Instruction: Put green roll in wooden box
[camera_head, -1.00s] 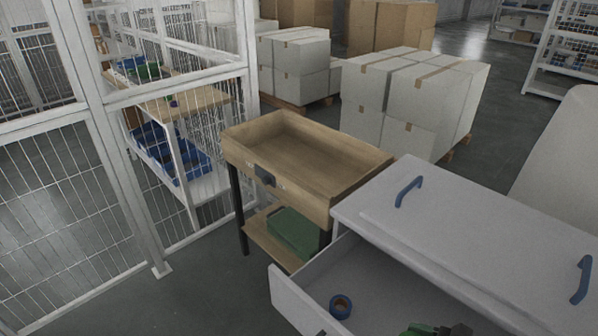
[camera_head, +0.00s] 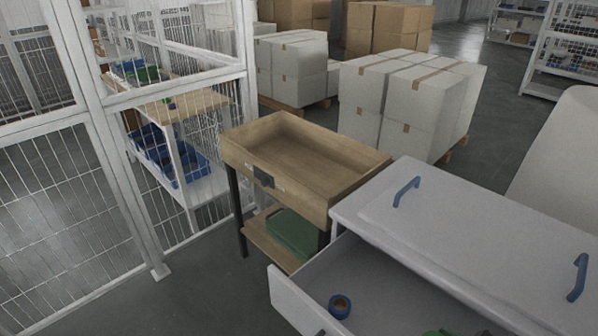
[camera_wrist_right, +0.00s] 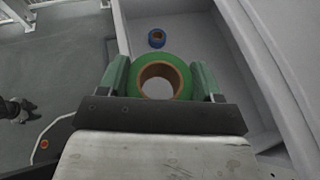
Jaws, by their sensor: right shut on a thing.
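The green roll (camera_wrist_right: 160,56) has a brown core and sits between the two green fingers of my right gripper (camera_wrist_right: 160,82) in the right wrist view. The gripper is shut on it. In the head view only a sliver of green (camera_head: 437,333) shows at the bottom edge, over the open drawer. The wooden box (camera_head: 300,198) is a shallow open tray on dark legs, left of the grey drawer unit. Its inside looks empty. My left gripper is not in view.
The open grey drawer (camera_head: 300,303) holds a blue roll (camera_head: 339,306), also in the wrist view (camera_wrist_right: 157,38). The grey cabinet top (camera_head: 470,225) has blue handles. A green case (camera_head: 293,232) lies on the shelf under the box. A wire fence (camera_head: 60,190) stands left.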

